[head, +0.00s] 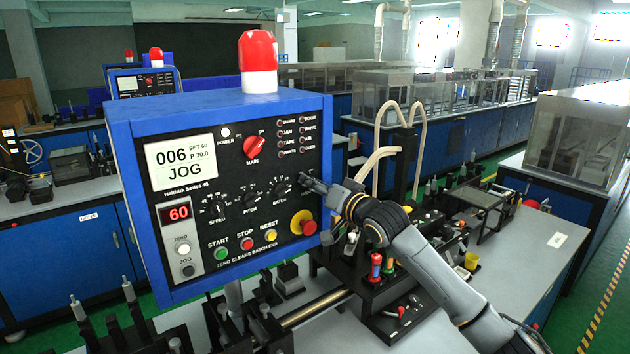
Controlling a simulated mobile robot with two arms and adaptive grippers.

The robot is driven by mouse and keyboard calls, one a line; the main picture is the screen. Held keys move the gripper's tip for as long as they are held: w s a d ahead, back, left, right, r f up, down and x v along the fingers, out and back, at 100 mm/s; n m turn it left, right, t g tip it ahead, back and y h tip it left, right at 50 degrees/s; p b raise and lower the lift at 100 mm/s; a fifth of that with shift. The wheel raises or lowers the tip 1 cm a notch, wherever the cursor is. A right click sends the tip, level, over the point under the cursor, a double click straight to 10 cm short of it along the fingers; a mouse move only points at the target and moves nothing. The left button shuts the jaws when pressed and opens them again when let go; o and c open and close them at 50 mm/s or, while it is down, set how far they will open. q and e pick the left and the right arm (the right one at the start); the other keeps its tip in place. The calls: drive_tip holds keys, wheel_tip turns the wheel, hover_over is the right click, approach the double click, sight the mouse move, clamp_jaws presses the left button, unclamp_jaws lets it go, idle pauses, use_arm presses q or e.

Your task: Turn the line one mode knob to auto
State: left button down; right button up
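The blue control box (225,105) with a black front panel stands at centre left. Its display (182,162) reads 006, SET 60, P 30.0 and JOG. Three black knobs, speed (215,208), pitch (249,197) and batch (281,188), run across the panel. I see no knob labelled mode; the panel area right of the batch knob is covered by my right gripper (311,184). This gripper reaches in from the right, its tips at or close to the panel. Whether the fingers are open or shut on something there cannot be made out. My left gripper is out of view.
A red main switch (254,147) and a red emergency button (308,227) on a yellow base sit close to the gripper. Start, stop and reset buttons line the panel bottom. A bench with tools (388,268) lies below my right arm. A second blue box (145,82) stands behind.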

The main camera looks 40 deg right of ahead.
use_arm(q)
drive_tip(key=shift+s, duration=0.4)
use_arm(e)
clamp_jaws()
drive_tip(key=shift+n, duration=0.3)
drive_tip(key=n, duration=0.5)
drive_tip(key=shift+a+r+n, duration=0.1)
drive_tip(key=shift+a+n, duration=0.05)
drive_tip(key=shift+n, duration=0.15)
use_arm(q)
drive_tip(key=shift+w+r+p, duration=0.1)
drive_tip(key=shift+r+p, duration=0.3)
use_arm(e)
drive_tip(key=n, duration=0.5)
drive_tip(key=shift+a+n, duration=0.1)
drive_tip(key=shift+n, duration=0.2)
unclamp_jaws()
